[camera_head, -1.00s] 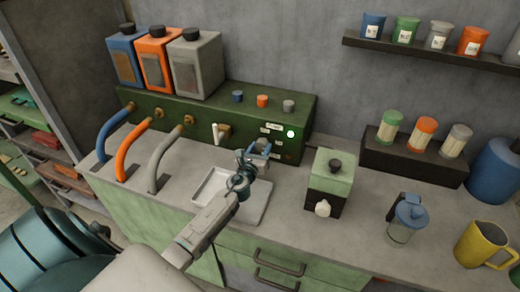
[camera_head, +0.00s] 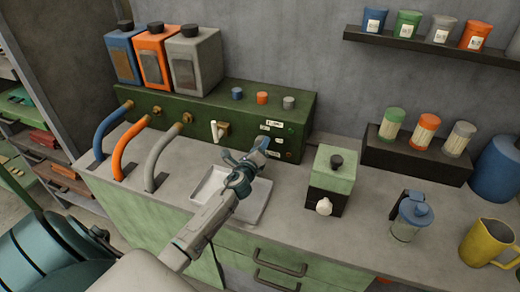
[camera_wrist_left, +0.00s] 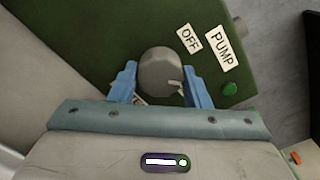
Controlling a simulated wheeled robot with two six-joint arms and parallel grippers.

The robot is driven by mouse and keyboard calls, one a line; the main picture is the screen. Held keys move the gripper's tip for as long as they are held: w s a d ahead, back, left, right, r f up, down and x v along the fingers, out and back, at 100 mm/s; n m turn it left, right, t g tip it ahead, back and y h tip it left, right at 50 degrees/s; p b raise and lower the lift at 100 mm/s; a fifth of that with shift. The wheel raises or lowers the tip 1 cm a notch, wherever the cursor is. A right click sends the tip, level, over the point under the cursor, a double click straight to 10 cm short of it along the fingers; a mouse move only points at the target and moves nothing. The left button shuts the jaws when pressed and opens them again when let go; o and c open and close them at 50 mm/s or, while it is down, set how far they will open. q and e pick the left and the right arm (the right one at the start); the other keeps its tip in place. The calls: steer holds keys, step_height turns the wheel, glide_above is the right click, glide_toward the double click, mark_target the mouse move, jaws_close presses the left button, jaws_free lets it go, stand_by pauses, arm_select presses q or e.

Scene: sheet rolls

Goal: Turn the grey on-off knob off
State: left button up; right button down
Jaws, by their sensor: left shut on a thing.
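The grey on-off knob (camera_wrist_left: 160,72) sits on the front of the green pump box (camera_head: 205,112). In the left wrist view it is between the blue fingers of my left gripper (camera_wrist_left: 160,85), which are shut on it. A small pale mark shows on its lower right side. In the head view my left gripper (camera_head: 261,146) reaches the box front and hides the knob. An OFF label (camera_wrist_left: 189,39) and a PUMP label (camera_wrist_left: 221,47) are beside the knob. The round green lamp (camera_wrist_left: 229,88) looks unlit. My right gripper is not in view.
A white tap lever (camera_head: 215,131) is left of my gripper. A shallow tray (camera_head: 253,207) lies under my arm. A green-topped box (camera_head: 332,172) stands to the right. Blue, orange and grey hoses (camera_head: 160,158) curve down at the left.

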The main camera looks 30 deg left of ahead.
arm_select(q)
steer(key=n+b, duration=0.4)
steer(key=n, duration=0.5)
steer(key=shift+n, duration=0.3)
steer(key=shift+b, duration=0.3)
steer(key=o, duration=1)
